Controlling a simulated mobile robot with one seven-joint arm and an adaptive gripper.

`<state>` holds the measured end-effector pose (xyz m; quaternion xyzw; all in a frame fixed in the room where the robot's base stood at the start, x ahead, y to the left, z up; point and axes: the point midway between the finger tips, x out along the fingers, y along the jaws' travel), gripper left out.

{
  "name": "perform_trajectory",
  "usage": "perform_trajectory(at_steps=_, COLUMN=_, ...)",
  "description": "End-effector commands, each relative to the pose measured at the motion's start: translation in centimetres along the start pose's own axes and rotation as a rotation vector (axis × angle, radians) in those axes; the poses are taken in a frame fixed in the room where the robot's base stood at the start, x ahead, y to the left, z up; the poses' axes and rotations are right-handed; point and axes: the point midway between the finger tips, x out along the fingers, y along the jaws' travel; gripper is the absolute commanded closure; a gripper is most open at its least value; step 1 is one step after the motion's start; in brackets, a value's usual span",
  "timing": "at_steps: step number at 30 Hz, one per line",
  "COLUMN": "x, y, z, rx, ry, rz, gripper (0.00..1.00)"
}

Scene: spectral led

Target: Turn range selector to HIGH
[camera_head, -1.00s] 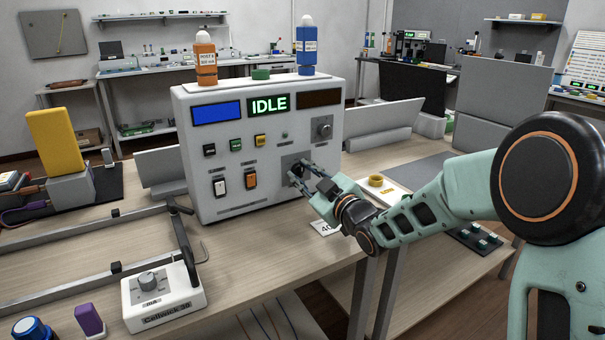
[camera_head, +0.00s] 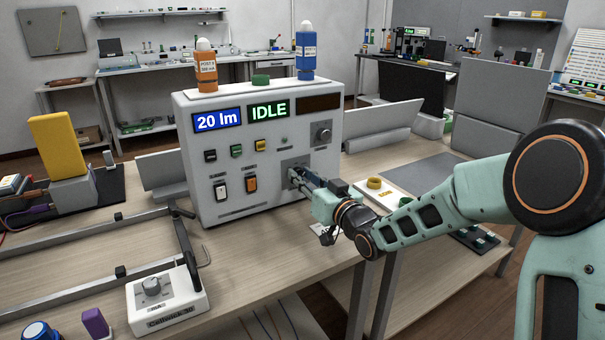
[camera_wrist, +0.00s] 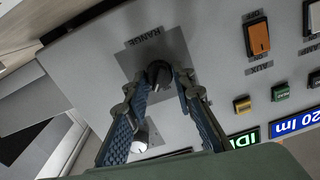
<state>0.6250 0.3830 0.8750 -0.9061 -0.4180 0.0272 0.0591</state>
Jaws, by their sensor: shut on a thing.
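The range selector (camera_wrist: 158,74) is a dark round knob on a grey square plate marked RANGE. In the wrist view it sits between the two fingertips of my gripper (camera_wrist: 163,82), which is shut on it. In the head view my gripper (camera_head: 298,180) reaches the lower right of the panel face and hides most of the knob. The knob's pointer and position marks are not readable. The instrument box (camera_head: 200,150) shows "20 lm" on its blue display (camera_head: 219,120) and "IDLE" on its green display (camera_head: 268,112).
Another knob (camera_head: 322,132) sits above the gripper on the panel. Orange and blue bottles (camera_head: 306,48) stand on the box. A knobbed white box (camera_head: 165,298) sits at front left.

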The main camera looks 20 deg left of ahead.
Motion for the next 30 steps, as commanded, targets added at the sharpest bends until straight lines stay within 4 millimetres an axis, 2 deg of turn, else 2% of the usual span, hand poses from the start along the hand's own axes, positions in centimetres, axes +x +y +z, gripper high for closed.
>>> perform_trajectory(at_steps=10, x=-0.02, y=0.07, z=-0.02, rx=0.146, ry=0.000, rz=0.001, gripper=1.00)
perform_trajectory(at_steps=26, x=-0.01, y=0.03, z=0.04, rx=0.172, ry=0.000, rz=0.000, gripper=1.00)
perform_trajectory(at_steps=27, x=-0.01, y=0.03, z=0.05, rx=0.172, ry=-0.001, rz=0.000, gripper=0.76)
perform_trajectory(at_steps=30, x=-0.01, y=0.03, z=0.04, rx=0.172, ry=-0.001, rz=0.000, gripper=0.65)
